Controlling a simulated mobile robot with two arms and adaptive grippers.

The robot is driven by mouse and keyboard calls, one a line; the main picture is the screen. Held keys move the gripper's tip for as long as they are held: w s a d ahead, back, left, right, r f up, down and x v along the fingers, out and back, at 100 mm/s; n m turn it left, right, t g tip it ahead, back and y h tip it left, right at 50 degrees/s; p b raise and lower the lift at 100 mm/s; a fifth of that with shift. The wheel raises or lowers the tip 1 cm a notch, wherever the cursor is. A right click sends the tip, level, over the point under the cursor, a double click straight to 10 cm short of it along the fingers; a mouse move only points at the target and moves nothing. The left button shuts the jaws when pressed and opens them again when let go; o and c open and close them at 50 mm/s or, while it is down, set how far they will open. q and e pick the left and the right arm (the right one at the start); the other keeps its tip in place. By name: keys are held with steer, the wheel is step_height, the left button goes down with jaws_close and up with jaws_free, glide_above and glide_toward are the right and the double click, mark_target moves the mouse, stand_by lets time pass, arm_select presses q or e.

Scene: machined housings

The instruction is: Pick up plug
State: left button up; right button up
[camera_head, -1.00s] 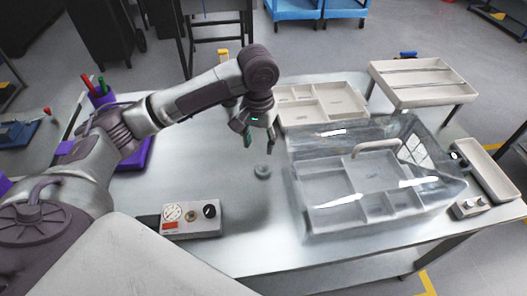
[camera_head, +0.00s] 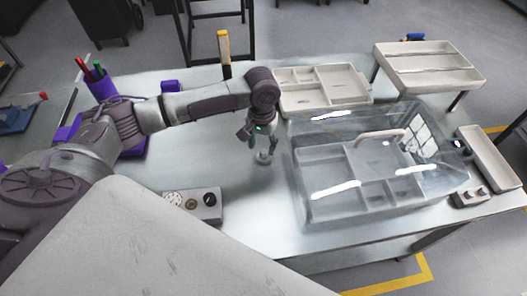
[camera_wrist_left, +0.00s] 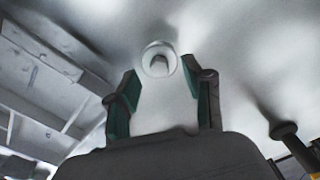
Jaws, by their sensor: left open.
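The plug (camera_head: 264,158) is a small grey round piece with a raised middle, standing on the metal table left of the clear-covered box. My left gripper (camera_head: 262,146) is right above it, pointing down, open and empty. In the left wrist view the plug (camera_wrist_left: 159,60) shows as a pale ring with a darker centre, just beyond and roughly between the open green-padded fingers of my left gripper (camera_wrist_left: 158,78). I cannot tell whether the fingers reach down around it. My right gripper is not in view.
A tray under a clear cover with a handle (camera_head: 380,136) stands close to the right of the gripper. A beige divided tray (camera_head: 345,98) lies behind. A gauge panel (camera_head: 192,204) sits at front left. The table between panel and clear box is bare.

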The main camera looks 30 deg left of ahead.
mark_target(263, 153)
arm_select(q)
steer(key=shift+w+f, duration=0.1)
steer(key=shift+f, duration=1.6)
steer(key=shift+d, duration=0.1)
jaws_close()
steer(key=shift+r, duration=0.2)
